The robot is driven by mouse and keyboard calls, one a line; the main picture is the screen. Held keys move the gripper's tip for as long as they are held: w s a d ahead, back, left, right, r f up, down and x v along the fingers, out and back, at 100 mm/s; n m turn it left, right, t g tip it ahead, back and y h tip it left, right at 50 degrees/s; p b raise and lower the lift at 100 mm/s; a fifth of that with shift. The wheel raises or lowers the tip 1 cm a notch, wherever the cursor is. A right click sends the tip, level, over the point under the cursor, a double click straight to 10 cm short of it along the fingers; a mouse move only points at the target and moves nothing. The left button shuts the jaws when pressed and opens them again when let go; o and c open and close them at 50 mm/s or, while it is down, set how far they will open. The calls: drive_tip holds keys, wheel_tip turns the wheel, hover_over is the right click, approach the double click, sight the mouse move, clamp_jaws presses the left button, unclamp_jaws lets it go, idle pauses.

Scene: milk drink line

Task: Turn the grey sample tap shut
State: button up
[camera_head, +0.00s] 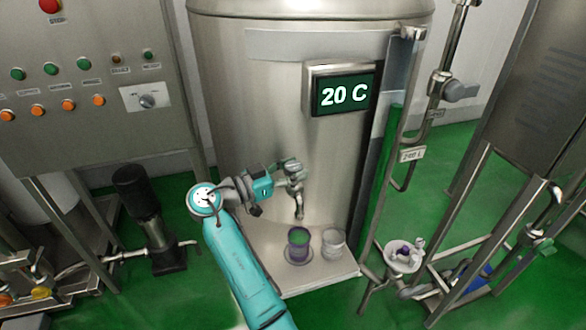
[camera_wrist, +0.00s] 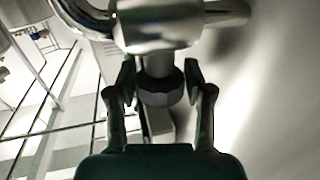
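The sample tap (camera_head: 298,205) sticks out from the front of the steel tank, its spout pointing down. In the wrist view its metal body (camera_wrist: 165,25) fills the top, with a dark grey faceted knob (camera_wrist: 160,90) below it. My gripper (camera_head: 278,182) is at the tap from the left. In the wrist view my gripper (camera_wrist: 161,82) has its two fingers on either side of the knob, with narrow gaps visible, so it looks open around the knob and not closed on it. I cannot tell the knob's turn position. No stream shows under the spout.
Below the tap, a purple cup with a green top (camera_head: 299,243) and a clear cup (camera_head: 333,243) stand on a steel shelf (camera_head: 315,278). A display (camera_head: 343,95) on the tank reads 20 C. A white bowl-like basin (camera_head: 404,256) is to the right.

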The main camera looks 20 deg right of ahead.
drive_tip(key=shift+o, duration=0.8)
drive_tip(key=shift+r, duration=0.1)
drive_tip(key=v, duration=1.2)
